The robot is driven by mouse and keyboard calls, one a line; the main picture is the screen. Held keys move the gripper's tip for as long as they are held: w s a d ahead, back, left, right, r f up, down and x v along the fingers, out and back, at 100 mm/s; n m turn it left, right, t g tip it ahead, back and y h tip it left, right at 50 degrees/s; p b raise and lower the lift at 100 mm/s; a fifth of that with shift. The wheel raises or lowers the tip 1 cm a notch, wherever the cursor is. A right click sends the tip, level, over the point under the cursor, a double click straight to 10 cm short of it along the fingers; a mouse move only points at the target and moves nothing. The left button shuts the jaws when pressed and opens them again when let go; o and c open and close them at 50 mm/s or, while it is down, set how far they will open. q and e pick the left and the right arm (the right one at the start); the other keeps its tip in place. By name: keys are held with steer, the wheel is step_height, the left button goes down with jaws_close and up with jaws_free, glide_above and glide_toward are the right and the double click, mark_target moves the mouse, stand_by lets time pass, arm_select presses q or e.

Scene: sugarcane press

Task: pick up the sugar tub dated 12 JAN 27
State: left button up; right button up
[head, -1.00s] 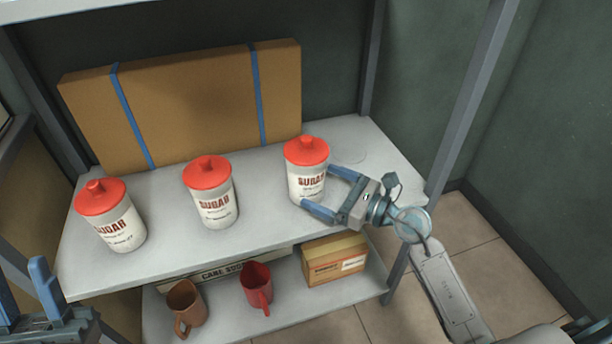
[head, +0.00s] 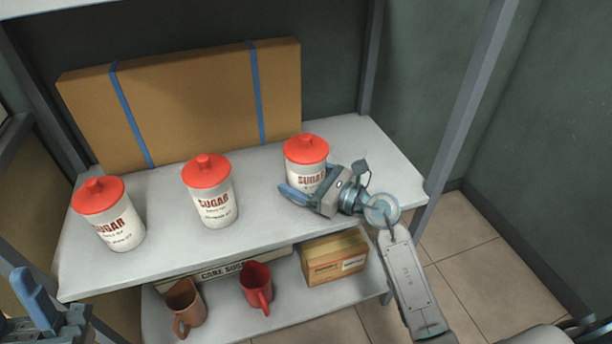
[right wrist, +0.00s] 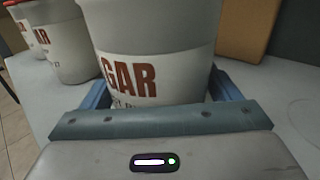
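Three white sugar tubs with red lids stand upright on the upper shelf: a left tub (head: 120,228), a middle tub (head: 215,205) and a right tub (head: 305,175). The small date print is too blurred to read on all of them. My right gripper (head: 308,190) is at the right tub, low on its front side. In the right wrist view this tub (right wrist: 150,40) stands between the spread fingers (right wrist: 160,90); firm contact does not show. My left gripper (head: 35,300) is at the lower left edge, partly cut off, away from the tubs.
A large cardboard box (head: 190,100) with blue straps stands behind the tubs on the shelf (head: 160,250). The lower shelf holds a brown mug (head: 183,303), a red mug (head: 256,285) and a small carton (head: 335,258).

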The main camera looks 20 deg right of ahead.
steer(key=c, duration=0.7)
steer(key=shift+c, duration=1.4)
steer(key=shift+r, duration=0.15)
